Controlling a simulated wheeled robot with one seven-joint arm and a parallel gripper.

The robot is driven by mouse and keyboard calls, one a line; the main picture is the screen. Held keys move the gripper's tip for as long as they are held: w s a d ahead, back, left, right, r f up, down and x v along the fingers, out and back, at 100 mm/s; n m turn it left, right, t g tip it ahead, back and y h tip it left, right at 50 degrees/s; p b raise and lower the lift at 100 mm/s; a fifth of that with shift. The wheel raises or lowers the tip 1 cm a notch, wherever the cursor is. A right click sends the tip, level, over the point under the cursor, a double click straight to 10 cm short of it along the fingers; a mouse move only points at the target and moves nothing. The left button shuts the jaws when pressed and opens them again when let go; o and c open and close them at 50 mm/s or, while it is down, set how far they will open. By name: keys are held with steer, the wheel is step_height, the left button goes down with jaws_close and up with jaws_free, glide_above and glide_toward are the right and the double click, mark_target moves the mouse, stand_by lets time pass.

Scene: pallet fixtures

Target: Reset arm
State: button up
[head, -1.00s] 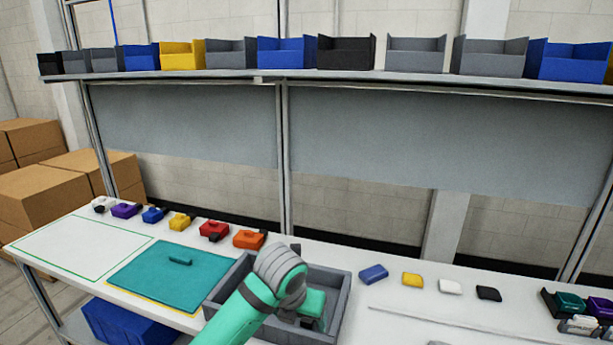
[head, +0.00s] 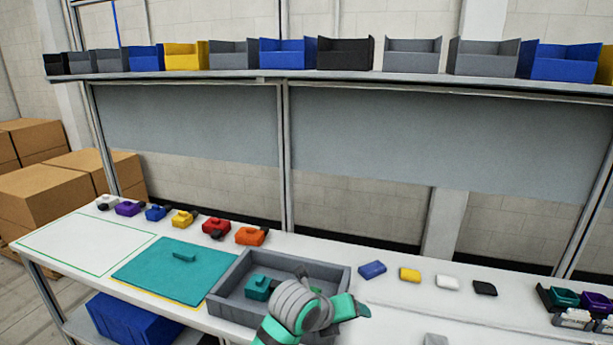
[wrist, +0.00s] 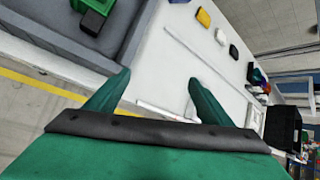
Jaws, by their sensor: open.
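My gripper shows in the wrist view (wrist: 158,95) with its two green fingers apart and nothing between them. In the head view my arm's end reaches over the right front part of the grey tray (head: 228,310), and my gripper (head: 362,308) points right, beyond the tray's right wall. The arm hides part of the tray. A teal block-like part (head: 258,288) sits inside the tray. A green and black part (wrist: 95,10) shows inside the tray at the top left of the wrist view.
A teal panel with a handle (head: 150,275) lies left of the tray. Several coloured parts, such as an orange one (head: 250,236), line the table's back. Blue (head: 372,269), yellow (head: 410,275), white and black pieces lie right. A dark rack (head: 570,302) stands far right. Bins fill the shelf above.

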steer(key=s+d+f+n+t+h, duration=0.2)
steer(key=d+n+t+h, duration=0.2)
steer(key=d+n, duration=0.55)
steer(key=s+a+f+n+t+y, duration=0.2)
steer(key=s+f+n+t+y, duration=0.15)
steer(key=s+f+n, duration=0.7)
steer(key=s+a+f+n+t+y, duration=0.1)
steer(key=s+a+f+n+y, duration=0.2)
steer(key=s+n, duration=0.35)
steer(key=s+a+f+n+t+y, duration=0.1)
steer(key=s+a+f+n+y, duration=0.1)
steer(key=s+a+n, duration=0.4)
steer(key=s+a+r+n, duration=0.1)
steer(key=s+a, duration=0.1)
steer(key=s, duration=0.4)
steer(key=s+a+r+y, duration=0.1)
steer(key=s+a, duration=0.2)
steer(key=s, duration=0.4)
steer(key=s+a+r+n, duration=0.1)
steer(key=s+a, duration=0.1)
steer(key=s, duration=0.4)
steer(key=shift+s+a+n, duration=0.3)
steer(key=shift+a+n, duration=0.05)
steer(key=shift+a, duration=0.05)
